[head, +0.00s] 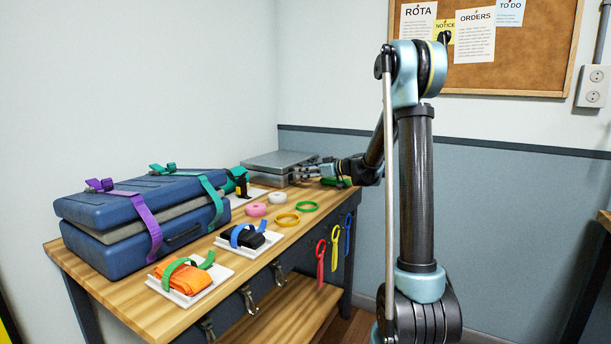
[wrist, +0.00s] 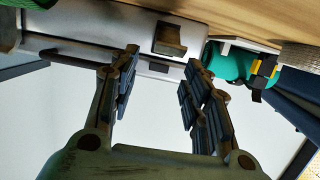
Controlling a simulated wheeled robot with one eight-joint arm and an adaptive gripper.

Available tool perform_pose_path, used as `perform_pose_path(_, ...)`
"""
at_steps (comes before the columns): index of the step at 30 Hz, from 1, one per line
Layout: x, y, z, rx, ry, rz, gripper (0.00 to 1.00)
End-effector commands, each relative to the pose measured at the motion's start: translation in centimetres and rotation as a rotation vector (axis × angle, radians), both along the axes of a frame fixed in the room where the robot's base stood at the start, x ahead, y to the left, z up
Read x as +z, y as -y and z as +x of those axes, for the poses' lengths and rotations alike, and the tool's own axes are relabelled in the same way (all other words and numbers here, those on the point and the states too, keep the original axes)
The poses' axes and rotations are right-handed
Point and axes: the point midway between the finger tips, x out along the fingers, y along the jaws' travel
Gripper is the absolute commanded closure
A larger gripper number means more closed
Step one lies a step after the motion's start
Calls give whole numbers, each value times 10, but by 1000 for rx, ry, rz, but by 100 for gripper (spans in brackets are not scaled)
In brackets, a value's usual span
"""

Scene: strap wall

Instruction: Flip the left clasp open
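A grey metal case (head: 278,160) lies at the far end of the workbench. It also fills the upper left of the wrist view (wrist: 110,38). One clasp (wrist: 170,40), a dark-edged metal plate, shows on the case front there; a second clasp cannot be made out. The clasp lies near the case end beside a teal roll. My gripper (wrist: 158,90) is open and empty, its two dark fingers apart and pointing towards the case, with the clasp beyond the gap. In the head view my gripper (head: 302,172) is beside the case front, too small to judge contact.
Tape rolls (head: 257,209), rings (head: 287,219) and white trays (head: 190,290) lie in front. A green object (head: 335,182) lies under my wrist.

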Motion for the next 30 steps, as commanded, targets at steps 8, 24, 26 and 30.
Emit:
perform_pose_path(8, 1, 4, -2, 0, 0, 0, 57)
perform_pose_path(24, 21, 84, -41, -2, -1, -1, 57)
perform_pose_path(26, 23, 91, -44, -1, -1, -1, 57)
perform_pose_path(30, 26, 100, -50, 0, -1, 0, 57)
